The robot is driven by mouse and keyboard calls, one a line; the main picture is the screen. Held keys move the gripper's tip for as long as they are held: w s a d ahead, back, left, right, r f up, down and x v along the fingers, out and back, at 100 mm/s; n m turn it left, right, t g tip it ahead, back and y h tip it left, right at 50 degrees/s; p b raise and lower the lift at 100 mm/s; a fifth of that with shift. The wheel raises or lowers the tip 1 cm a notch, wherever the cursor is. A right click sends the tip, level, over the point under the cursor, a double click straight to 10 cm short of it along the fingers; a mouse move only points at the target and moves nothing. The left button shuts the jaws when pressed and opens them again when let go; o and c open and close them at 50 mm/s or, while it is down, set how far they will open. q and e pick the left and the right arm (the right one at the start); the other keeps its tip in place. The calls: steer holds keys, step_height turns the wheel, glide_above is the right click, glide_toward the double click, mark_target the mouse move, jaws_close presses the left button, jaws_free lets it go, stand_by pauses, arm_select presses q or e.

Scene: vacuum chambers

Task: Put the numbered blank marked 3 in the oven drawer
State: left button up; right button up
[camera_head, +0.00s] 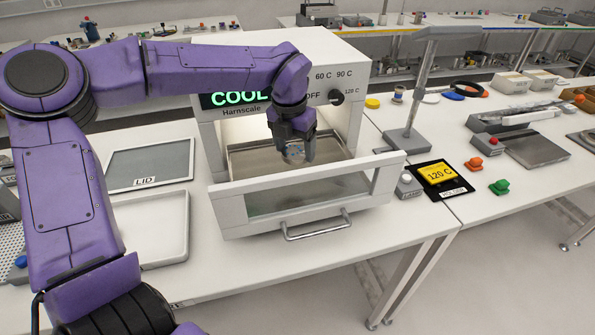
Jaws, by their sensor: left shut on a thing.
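The white oven (300,47) stands on the bench, with a green "COOL" display and a knob (336,97) at its right. Its drawer (318,198) is pulled out, showing a metal tray floor (250,160) behind a glass front with a handle. My left gripper (296,158) points down inside the drawer space, over the tray. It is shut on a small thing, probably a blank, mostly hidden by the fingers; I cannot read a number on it. I cannot tell whether it touches the tray. My right gripper is not in view.
A lid panel marked "LID" (150,165) and a white shallow tray (158,225) lie left of the oven.

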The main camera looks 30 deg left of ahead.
mark_target(294, 153)
arm_select(q)
steer(key=f, duration=0.8)
steer(key=shift+w+p, duration=0.25)
steer(key=shift+p, duration=0.15)
steer(key=o, duration=1.4)
steer(key=shift+f, duration=0.1)
steer(key=shift+o, duration=0.2)
steer(key=r, duration=0.4)
steer(key=s+r, duration=0.1)
steer(key=r, duration=0.3)
steer(key=s+r+b, duration=0.1)
steer(key=r, duration=0.3)
steer(key=shift+d+r, duration=0.1)
